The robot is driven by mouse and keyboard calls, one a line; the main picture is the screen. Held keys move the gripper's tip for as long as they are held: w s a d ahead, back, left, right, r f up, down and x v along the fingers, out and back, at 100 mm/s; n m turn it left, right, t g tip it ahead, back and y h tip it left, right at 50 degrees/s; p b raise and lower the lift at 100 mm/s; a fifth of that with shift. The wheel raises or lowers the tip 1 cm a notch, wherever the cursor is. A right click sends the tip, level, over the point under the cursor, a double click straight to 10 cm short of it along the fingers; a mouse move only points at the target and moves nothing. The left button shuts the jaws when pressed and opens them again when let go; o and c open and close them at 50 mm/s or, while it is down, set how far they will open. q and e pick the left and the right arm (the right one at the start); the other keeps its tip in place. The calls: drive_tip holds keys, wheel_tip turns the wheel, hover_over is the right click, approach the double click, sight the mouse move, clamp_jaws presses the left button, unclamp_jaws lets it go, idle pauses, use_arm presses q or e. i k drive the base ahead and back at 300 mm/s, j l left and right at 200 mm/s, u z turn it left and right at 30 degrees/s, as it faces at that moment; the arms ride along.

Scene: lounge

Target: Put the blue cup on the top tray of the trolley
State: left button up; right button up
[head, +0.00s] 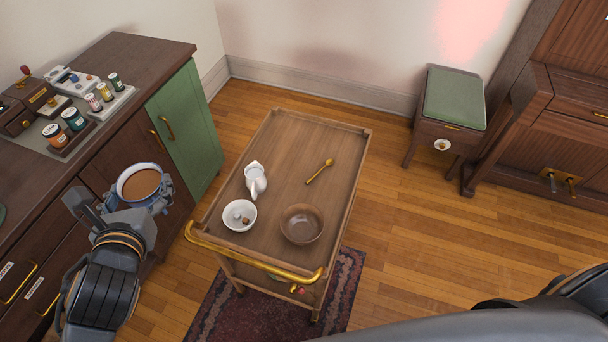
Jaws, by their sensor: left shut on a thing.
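The blue cup (141,184) is at the left in the head view, roughly upright, with a pale rim and brown liquid inside. My left gripper (138,199) is shut on it and holds it in the air in front of the dark cabinet, left of the trolley. The fingers hide part of the cup's outside. The wooden trolley's top tray (312,140) is in the middle, with a raised edge. My right gripper is not in view.
On the tray stand a white jug (255,179), a white bowl (239,215), a brown bowl (302,224) and a gold spoon (320,171). A gold handle (250,256) runs along the near edge. The tray's far part is bare. A green-topped stool (453,99) stands far right.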

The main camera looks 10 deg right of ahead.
sight(298, 148)
drive_tip(key=i+j+z, duration=0.1)
drive_tip(key=z, duration=1.25)
drive_tip(key=j+z, duration=0.45)
drive_tip(key=k+j+z, duration=0.1)
drive_tip(key=j+z, duration=0.3)
drive_tip(key=k+j+z, duration=0.15)
drive_tip(key=j+z, duration=0.3)
drive_tip(key=k+j, duration=0.2)
drive_tip(key=j, duration=0.2)
drive_tip(key=k+j, duration=0.2)
drive_tip(key=j, duration=0.15)
drive_tip(key=k+j+z, duration=0.1)
drive_tip(key=j, duration=0.3)
drive_tip(key=k, duration=0.1)
